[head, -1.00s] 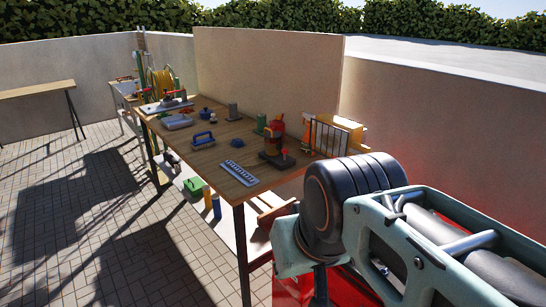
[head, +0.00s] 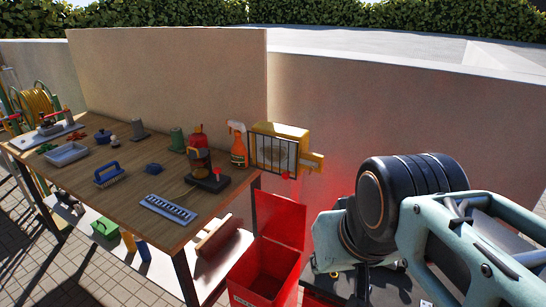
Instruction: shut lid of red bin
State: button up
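The red bin (head: 262,283) stands on the ground at the right end of the workbench, in the lower middle of the head view. Its red lid (head: 281,219) is open and stands up at the bin's back, so I see into the bin from above. The lower part of the bin is cut off by the picture's bottom edge. My arm's links fill the right side, to the right of the bin and apart from it in the picture. My gripper does not show.
The workbench (head: 115,200) on the left holds a red bottle (head: 198,145), an orange spray bottle (head: 238,145), a blue brush (head: 108,175) and a grey slotted plate (head: 168,208). A yellow framed box (head: 279,150) is by the wall (head: 340,120) behind the bin.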

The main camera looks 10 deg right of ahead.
aim_at(282, 220)
jog(key=i+j+z, duration=0.2)
jog(key=z, duration=0.25)
jog(key=i+j+z, duration=0.2)
jog(key=z, duration=0.2)
jog(key=j, duration=0.1)
